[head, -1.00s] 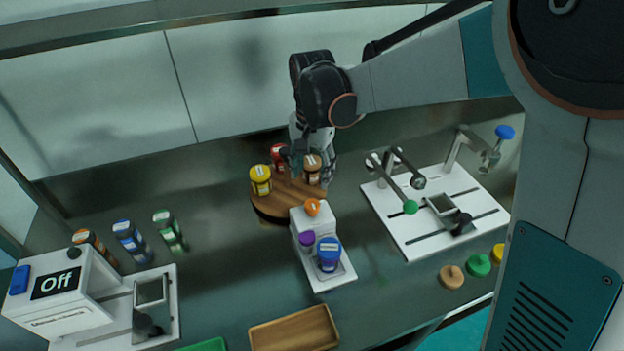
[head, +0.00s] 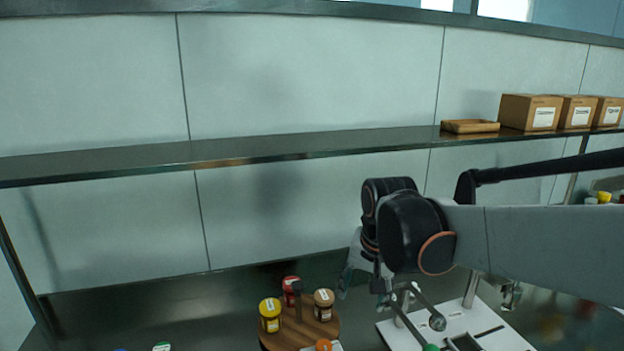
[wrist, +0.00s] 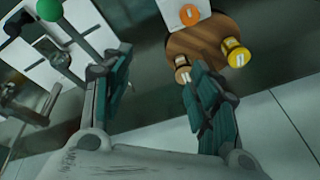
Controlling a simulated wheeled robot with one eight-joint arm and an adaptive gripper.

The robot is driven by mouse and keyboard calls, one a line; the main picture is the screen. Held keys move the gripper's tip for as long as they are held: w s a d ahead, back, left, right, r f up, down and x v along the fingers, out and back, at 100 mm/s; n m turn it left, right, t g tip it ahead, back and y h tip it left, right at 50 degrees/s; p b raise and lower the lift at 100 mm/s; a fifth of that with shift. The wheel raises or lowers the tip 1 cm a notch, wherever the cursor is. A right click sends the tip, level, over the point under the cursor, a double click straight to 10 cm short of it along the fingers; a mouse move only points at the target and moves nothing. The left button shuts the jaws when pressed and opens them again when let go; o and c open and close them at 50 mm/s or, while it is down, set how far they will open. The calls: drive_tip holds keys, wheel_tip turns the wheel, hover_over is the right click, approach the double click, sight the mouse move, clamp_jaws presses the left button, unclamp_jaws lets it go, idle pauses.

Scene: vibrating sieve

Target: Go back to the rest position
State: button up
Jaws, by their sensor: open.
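My gripper (wrist: 155,105) is open and empty in the wrist view, its two teal-padded fingers well apart. In the head view my gripper (head: 365,278) is partly hidden behind my dark wrist joint. It hangs just right of the round wooden stand (head: 300,331) and touches nothing that I can see. On the stand are a yellow jar (head: 270,315), a red-lidded jar (head: 291,290) and a brown jar (head: 323,305). The yellow jar (wrist: 236,53) and the brown jar (wrist: 183,74) also show in the wrist view, near the right finger.
A white device (head: 470,325) with metal arms and a green knob stands right of the stand, close to my gripper. A shelf (head: 250,150) crosses above, with a wooden tray (head: 470,126) and cardboard boxes (head: 530,112) at its right. The wall space between is clear.

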drive_tip(key=s+d+n+t, duration=0.2)
drive_tip(key=s+d, duration=0.2)
drive_tip(key=s, duration=0.4)
drive_tip(key=s+d+n+t, duration=0.2)
drive_tip(key=s+d, duration=0.2)
drive_tip(key=s, duration=0.5)
drive_tip(key=shift+s+d+f, duration=0.2)
drive_tip(key=shift+s+d, duration=0.05)
drive_tip(key=shift+d, duration=0.15)
